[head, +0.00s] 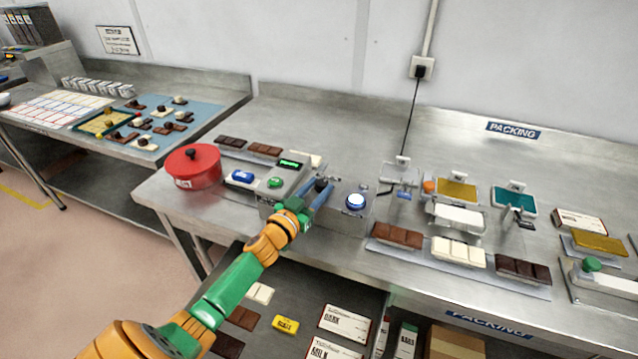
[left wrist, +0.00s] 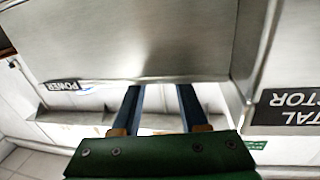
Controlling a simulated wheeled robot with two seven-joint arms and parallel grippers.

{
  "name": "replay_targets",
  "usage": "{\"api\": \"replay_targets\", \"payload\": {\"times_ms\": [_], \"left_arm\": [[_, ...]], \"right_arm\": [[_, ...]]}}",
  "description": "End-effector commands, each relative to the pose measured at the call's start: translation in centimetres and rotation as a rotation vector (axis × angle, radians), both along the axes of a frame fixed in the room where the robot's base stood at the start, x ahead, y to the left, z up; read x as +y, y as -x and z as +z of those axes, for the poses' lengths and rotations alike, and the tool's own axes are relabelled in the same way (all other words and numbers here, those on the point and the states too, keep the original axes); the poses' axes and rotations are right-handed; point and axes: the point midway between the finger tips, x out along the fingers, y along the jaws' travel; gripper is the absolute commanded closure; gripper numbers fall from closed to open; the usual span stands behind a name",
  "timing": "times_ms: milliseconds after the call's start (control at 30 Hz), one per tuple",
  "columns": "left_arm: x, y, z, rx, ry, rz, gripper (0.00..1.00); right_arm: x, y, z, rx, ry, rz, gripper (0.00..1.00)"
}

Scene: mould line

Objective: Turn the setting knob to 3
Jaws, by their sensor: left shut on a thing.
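The setting knob (head: 321,184) is a small dark piece on the front control box of the packing table. It is largely hidden by my left gripper (head: 314,193), whose blue fingers reach up to it from the front. The fingers are shut on the knob. In the left wrist view, the two blue fingers of the left gripper (left wrist: 160,92) run parallel up to the steel box (left wrist: 140,40), and their tips and the knob are hidden there. The knob's scale and pointer cannot be read. My right gripper is not in view.
A red round tin (head: 193,167) stands at the left. Chocolate bars (head: 397,235) lie to the right. A lower shelf holds boxes (head: 345,322).

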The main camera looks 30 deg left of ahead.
Motion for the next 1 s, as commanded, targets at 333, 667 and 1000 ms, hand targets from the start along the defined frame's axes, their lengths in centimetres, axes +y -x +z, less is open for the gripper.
{"api": "replay_targets", "payload": {"times_ms": [333,667,1000], "left_arm": [[0.2,0.1,-0.1,0.000,0.000,-0.028,1.00],[0.2,0.1,0.0,0.000,0.000,-0.027,0.27],[0.0,3.0,-0.2,0.002,-0.001,-0.029,0.27]], "right_arm": [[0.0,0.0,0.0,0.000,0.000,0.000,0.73],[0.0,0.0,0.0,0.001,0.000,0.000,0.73],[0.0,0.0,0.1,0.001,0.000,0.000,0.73]]}}
